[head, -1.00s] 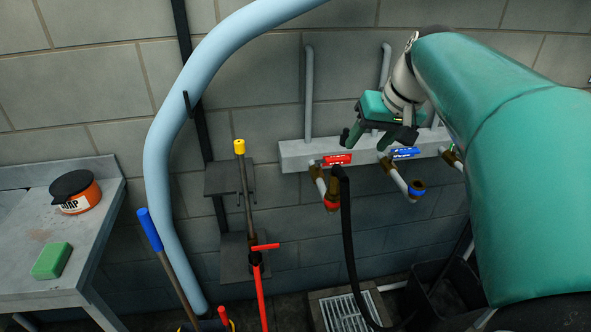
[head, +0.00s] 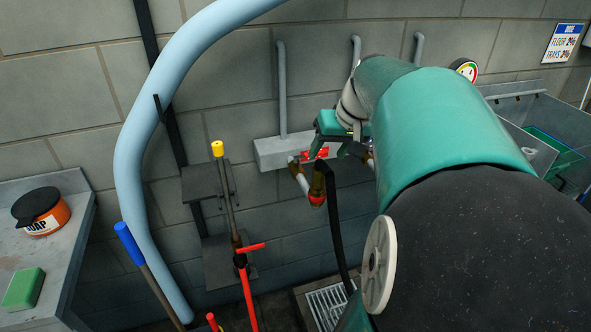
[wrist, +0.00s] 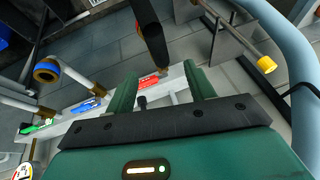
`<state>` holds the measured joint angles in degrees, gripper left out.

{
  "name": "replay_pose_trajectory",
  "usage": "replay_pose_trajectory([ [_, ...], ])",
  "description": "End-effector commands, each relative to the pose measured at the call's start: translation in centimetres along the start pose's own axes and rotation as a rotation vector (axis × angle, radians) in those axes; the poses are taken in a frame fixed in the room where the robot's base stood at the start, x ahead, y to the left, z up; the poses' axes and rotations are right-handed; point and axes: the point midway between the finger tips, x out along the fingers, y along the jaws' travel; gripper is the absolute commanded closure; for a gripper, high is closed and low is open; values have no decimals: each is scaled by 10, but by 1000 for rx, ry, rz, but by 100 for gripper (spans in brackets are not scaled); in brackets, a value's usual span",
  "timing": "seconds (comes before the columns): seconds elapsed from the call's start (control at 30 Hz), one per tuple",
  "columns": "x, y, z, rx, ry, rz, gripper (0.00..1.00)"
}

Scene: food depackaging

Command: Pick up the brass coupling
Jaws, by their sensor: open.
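A brass coupling (head: 318,183) hangs at the hose end below the red-labelled outlet in the head view, with a black hose (head: 337,225) running down beside it. In the wrist view the dark hose end (wrist: 152,42) shows beyond the fingertips, and the coupling's outline there is hard to make out. My gripper (head: 329,149) is in front of the wall manifold, just above the coupling. In the wrist view its two green fingers (wrist: 163,78) are apart with nothing between them, and the red label (wrist: 148,81) shows through the gap.
The grey manifold (head: 268,152) is fixed to the block wall. A thick pale blue pipe (head: 133,160) rises at left. A lance with a yellow tip (head: 217,149) stands by a dark bracket. A grey bench (head: 75,205) holds a soap tub (head: 42,212). A floor grate (head: 325,303) lies below.

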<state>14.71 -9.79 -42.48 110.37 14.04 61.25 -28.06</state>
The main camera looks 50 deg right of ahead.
Motion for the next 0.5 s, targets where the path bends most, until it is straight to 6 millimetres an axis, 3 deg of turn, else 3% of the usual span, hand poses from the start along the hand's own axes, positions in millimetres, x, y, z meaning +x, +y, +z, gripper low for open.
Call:
replay_pose_trajectory([
  [0.5,57,-1,-1,1,-1,0,46],
])
